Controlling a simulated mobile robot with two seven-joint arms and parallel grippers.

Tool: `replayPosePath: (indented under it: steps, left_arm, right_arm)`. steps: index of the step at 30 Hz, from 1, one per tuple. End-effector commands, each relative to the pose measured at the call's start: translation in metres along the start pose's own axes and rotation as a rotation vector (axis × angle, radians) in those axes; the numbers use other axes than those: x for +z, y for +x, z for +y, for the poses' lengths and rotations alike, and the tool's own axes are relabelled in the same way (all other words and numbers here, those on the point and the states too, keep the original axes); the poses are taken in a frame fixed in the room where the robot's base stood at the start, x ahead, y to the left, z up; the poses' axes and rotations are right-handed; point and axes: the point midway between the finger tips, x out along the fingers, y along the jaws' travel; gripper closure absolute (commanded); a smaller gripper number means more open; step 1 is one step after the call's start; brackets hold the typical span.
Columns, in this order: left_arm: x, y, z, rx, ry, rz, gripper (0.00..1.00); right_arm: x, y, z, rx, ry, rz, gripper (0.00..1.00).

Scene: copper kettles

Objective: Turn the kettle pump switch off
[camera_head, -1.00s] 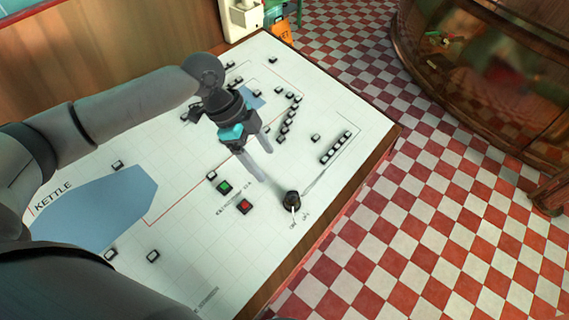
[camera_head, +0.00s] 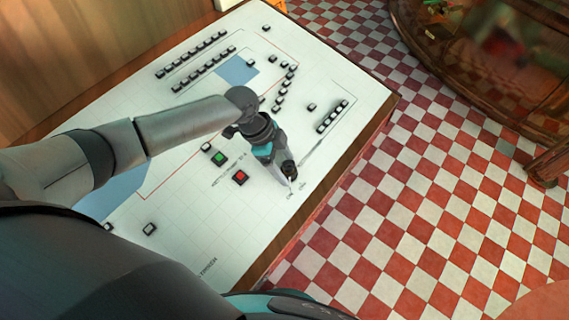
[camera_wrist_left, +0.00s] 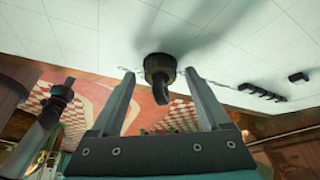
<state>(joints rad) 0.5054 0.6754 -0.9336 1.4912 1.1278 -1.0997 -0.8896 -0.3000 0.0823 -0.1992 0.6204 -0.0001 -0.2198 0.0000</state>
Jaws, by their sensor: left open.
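The kettle pump switch is a black rotary knob (camera_head: 289,168) near the front right edge of the white control panel (camera_head: 345,88). It is partly hidden by my left gripper in the head view. My left gripper (camera_head: 285,180) is over the knob, fingers pointing down at the panel. In the left wrist view, the knob (camera_wrist_left: 160,68) shows between the two open fingertips of my left gripper (camera_wrist_left: 160,75), one on each side. I cannot tell whether the fingers touch it.
A green button (camera_head: 219,158) and a red button (camera_head: 240,177) sit left of the knob. A row of black switches (camera_head: 333,116) lies beyond it. The panel's wooden edge (camera_head: 300,228) and checkered floor (camera_head: 370,220) are to the right.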

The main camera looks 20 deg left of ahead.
Motion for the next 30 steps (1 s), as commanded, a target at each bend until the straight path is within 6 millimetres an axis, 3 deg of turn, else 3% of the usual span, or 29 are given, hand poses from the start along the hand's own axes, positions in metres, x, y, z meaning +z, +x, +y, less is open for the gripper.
replayPosePath:
  steps: [10, 30]
  left_arm:
    - [0.0002, 0.0033, -0.0001, -0.001, -0.001, 0.0, 0.22]
    - [0.0003, 0.003, 0.0001, 0.0, -0.001, 0.0, 0.97]
  right_arm:
    - [-0.0009, 0.0004, -0.0004, 0.0, 0.0, 0.002, 1.0]
    - [-0.0012, 0.0004, -0.0034, -0.004, 0.001, 0.001, 1.0]
